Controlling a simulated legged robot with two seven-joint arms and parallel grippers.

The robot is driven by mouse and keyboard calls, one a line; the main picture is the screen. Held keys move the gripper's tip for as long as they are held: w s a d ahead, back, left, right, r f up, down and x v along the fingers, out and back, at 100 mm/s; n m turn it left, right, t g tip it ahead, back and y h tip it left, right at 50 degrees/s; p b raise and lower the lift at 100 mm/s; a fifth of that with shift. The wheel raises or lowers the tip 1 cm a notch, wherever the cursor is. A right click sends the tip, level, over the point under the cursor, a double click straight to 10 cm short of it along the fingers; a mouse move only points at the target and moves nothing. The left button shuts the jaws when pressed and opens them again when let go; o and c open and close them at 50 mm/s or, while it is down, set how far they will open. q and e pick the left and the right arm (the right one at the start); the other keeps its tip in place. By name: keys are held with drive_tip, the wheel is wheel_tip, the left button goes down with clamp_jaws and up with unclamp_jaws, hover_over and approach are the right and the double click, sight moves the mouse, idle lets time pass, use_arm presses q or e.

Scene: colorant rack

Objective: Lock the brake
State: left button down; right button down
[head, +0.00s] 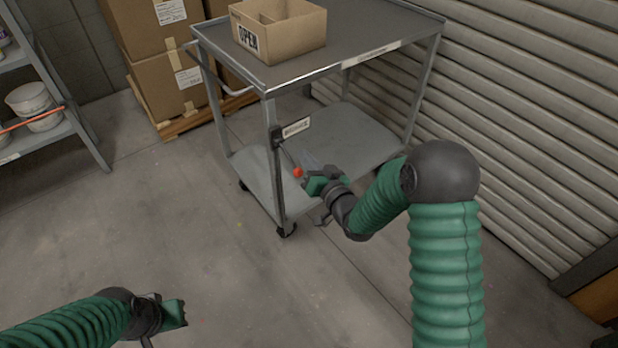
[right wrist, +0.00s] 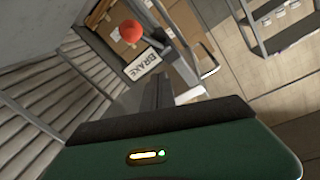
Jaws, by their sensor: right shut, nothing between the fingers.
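The brake lever shows in the head view as a red ball knob (head: 298,172) on a thin rod. The rod slopes down from a dark bracket (head: 276,137) on the cart's near post. A white label (head: 296,127) is beside the bracket; in the right wrist view the label (right wrist: 142,65) reads BRAKE. My right gripper (head: 312,184) is shut and empty, just right of the knob. In the right wrist view the knob (right wrist: 131,31) is beyond the fingertips (right wrist: 158,90); I cannot tell whether they touch. My left gripper (head: 180,313) is low at the left, away from the cart.
The grey two-shelf cart (head: 345,60) stands on casters, with an open cardboard box (head: 300,40) marked OPEN on top. A ribbed shutter (head: 540,110) is at the right. Boxes on a pallet (head: 165,125) stand behind, and a shelf (head: 70,120) is at the left. The near floor is clear.

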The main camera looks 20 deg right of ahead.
wheel_tip(320, 180, down, 7)
drive_tip(key=t+b, duration=0.4)
drive_tip(key=b, duration=0.7)
drive_tip(key=shift+w+r+m+t+y, duration=0.15)
drive_tip(key=shift+m+t+y, duration=0.15)
drive_tip(key=shift+m+y, duration=0.1)
